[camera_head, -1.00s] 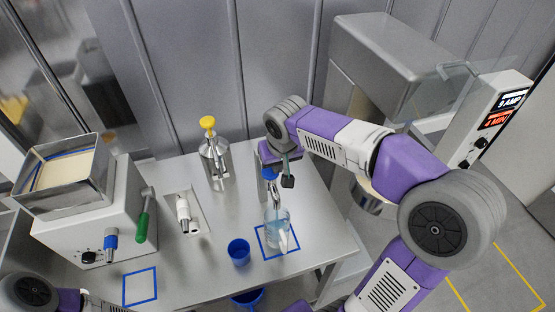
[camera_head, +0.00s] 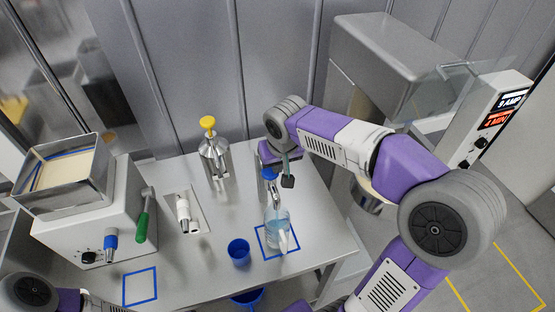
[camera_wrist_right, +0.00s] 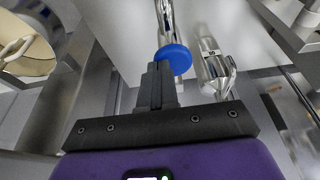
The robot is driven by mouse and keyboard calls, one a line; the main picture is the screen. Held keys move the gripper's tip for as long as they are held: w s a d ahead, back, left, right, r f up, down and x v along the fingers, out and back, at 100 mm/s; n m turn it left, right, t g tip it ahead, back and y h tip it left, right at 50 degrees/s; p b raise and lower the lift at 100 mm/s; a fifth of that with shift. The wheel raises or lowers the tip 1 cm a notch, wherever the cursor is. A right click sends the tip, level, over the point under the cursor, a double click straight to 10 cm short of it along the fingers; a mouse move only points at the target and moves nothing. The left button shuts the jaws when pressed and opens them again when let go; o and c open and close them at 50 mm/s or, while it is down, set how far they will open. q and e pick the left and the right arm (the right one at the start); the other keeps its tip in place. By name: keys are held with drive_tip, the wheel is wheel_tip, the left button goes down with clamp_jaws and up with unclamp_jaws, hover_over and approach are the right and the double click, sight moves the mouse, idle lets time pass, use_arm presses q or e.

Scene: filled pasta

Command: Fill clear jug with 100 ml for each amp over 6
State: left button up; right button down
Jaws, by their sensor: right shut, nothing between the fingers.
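The clear jug (camera_head: 277,226) stands upright in a blue outlined square on the right of the metal table. It seems to hold pale bluish liquid; I cannot read the level. It also shows in the right wrist view (camera_wrist_right: 214,72). A metal dispenser with a blue round top (camera_head: 268,174) stands right behind the jug; the blue top (camera_wrist_right: 176,59) is just beyond my right fingertips. My right gripper (camera_head: 288,181) is shut and empty beside it; I cannot tell whether they touch. The display (camera_head: 511,100) reads 9 AMP, and below it 4 MIN. My left gripper is out of view.
A blue cup (camera_head: 239,251) stands left of the jug. A yellow-topped metal dispenser (camera_head: 214,155) is at the back. A boxy machine with a green handle (camera_head: 143,218) fills the left. An empty blue outlined square (camera_head: 140,286) lies at the front left.

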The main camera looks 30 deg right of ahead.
drive_tip(key=shift+s+f, duration=0.2)
drive_tip(key=shift+f, duration=0.15)
wheel_tip(320, 180, up, 5)
drive_tip(key=p, duration=0.3)
drive_tip(key=shift+w+f+p, duration=0.15)
drive_tip(key=shift+f+p, duration=0.05)
drive_tip(key=shift+p, duration=0.1)
drive_tip(key=v, duration=1)
drive_tip(key=shift+w, duration=0.1)
